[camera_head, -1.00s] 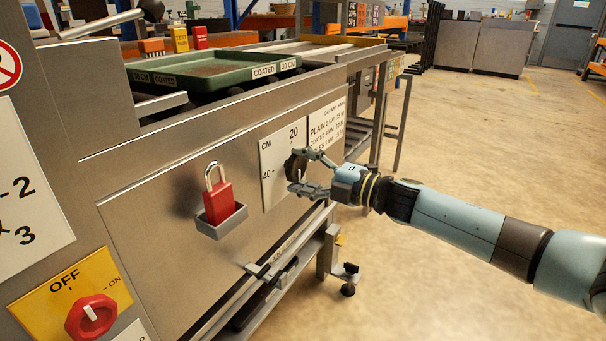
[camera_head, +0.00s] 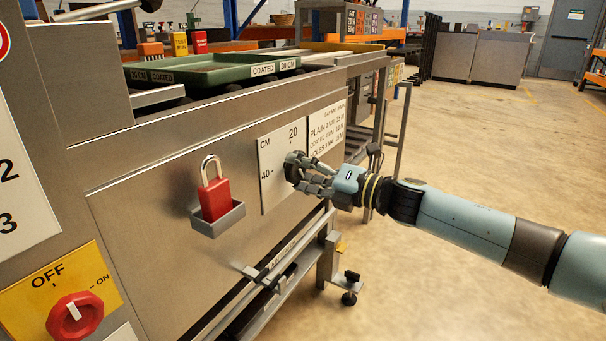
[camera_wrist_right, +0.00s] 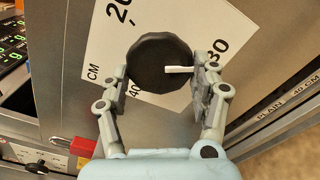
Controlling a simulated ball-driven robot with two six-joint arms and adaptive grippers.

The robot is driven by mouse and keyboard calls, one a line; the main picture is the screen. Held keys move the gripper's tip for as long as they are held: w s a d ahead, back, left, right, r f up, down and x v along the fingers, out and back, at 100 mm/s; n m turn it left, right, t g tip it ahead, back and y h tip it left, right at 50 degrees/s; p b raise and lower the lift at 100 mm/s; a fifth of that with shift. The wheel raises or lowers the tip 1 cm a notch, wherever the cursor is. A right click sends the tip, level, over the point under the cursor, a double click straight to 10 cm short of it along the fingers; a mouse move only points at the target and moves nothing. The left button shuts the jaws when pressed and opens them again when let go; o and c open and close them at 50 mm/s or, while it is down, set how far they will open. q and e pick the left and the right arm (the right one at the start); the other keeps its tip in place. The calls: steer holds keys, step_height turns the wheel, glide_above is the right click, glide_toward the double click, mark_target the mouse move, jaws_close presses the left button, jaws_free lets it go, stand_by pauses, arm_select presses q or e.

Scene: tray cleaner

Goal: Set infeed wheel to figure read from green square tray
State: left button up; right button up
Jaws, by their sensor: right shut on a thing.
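The infeed wheel (camera_wrist_right: 152,58) is a dark round knob with a white pointer, on a white CM plate (camera_head: 267,185) marked 20, 30 and 40. In the wrist view the pointer lies toward the 30 side, close to a finger. My right gripper (camera_head: 291,168) is shut on the wheel, one finger each side (camera_wrist_right: 160,80). In the head view the fingers hide most of the wheel. The green tray (camera_head: 215,78) lies on top of the machine, labelled COATED and 30 CM. My left gripper is out of view.
A white chart (camera_head: 327,128) with lines for plain, coated and holes is right of the wheel plate. A red padlock (camera_head: 215,199) sits in a grey holder to its left. A red OFF/ON switch (camera_head: 75,316) is at lower left. Open floor lies right.

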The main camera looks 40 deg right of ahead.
steer(key=shift+f, duration=0.1)
steer(key=o, duration=1.2)
steer(key=shift+c, duration=0.2)
steer(key=shift+s, duration=0.15)
steer(key=v, duration=1.1)
steer(key=shift+s+d, duration=0.15)
steer(key=shift+s, duration=0.2)
